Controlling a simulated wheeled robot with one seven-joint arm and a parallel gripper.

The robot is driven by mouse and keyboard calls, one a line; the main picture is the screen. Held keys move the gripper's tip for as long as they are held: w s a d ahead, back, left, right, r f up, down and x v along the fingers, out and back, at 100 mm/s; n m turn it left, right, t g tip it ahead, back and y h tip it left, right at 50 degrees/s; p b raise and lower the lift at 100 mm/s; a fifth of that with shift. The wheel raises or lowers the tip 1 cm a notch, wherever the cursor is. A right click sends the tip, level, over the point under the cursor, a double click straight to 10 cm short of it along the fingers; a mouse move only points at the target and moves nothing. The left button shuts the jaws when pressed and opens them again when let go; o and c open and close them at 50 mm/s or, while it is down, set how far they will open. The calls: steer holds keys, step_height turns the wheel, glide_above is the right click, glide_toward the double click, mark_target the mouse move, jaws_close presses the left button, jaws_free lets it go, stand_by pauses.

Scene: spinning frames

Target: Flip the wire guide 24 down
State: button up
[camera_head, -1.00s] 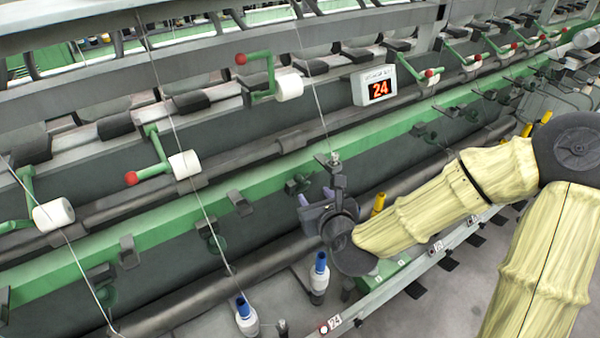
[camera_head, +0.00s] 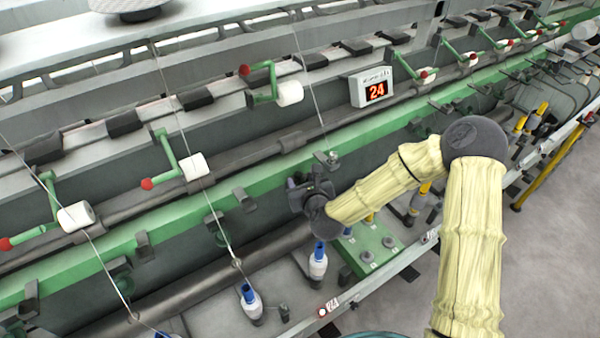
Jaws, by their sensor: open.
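A small grey wire guide (camera_head: 328,157) sticks out from the green rail (camera_head: 280,169), just above my gripper, with a thin thread coming down to it. I take it for wire guide 24, though no number on it can be read. My gripper (camera_head: 316,174) is dark, in front of the rail just below this guide. Its jaws are open, with nothing visible between them. The gripper covers the rail below the guide, and I cannot tell whether they touch. A display (camera_head: 372,88) reading 24 hangs above and to the right.
Other grey guides (camera_head: 243,199) sit along the rail to the left. Bobbins with blue tops (camera_head: 318,262) stand below my gripper. A 24 label (camera_head: 329,306) is on the lower front rail. Green arms with white rollers (camera_head: 289,93) line the upper beam.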

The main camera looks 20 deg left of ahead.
steer(key=shift+p+x, duration=0.35)
steer(key=shift+x, duration=1.1)
jaws_close()
